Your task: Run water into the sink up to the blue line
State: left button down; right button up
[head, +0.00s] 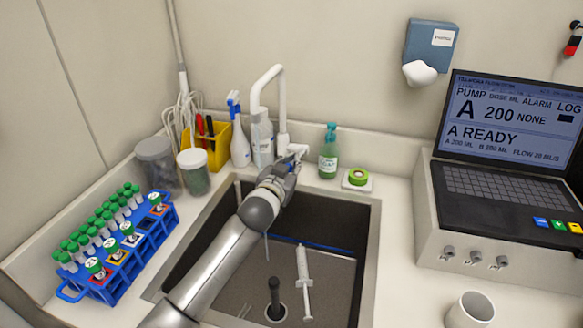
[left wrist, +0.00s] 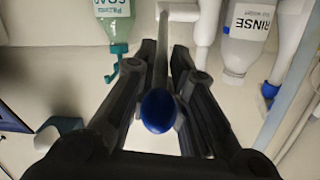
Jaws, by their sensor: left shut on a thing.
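The sink (head: 372,225) is dark inside, with a blue line (head: 318,246) along its back wall. A black upright stopper (head: 274,290) stands in the drain, and a syringe (head: 303,280) lies on the sink floor. The white gooseneck tap (head: 282,110) stands behind the sink. My left gripper (head: 287,168) is at the tap's base, shut on the tap lever; its blue round end (left wrist: 158,110) shows between the fingers (left wrist: 160,100) in the left wrist view. A thin pale vertical streak (head: 266,247) shows below my arm; I cannot tell if it is running water. The water level is unclear.
Spray and rinse bottles (head: 262,140) and a yellow caddy (head: 215,145) stand left. A blue tube rack (head: 120,255) is left; a pump console (head: 500,150) is right.

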pick_arm(q)
jog(key=c, duration=1.9)
grip_release()
jog(key=o, duration=0.4)
jog(key=shift+s+a+r, duration=0.1)
jog(key=shift+s+r, duration=0.05)
jog(key=shift+s, duration=0.1)
jog(key=shift+w, duration=0.15)
jog(key=v, duration=1.2)
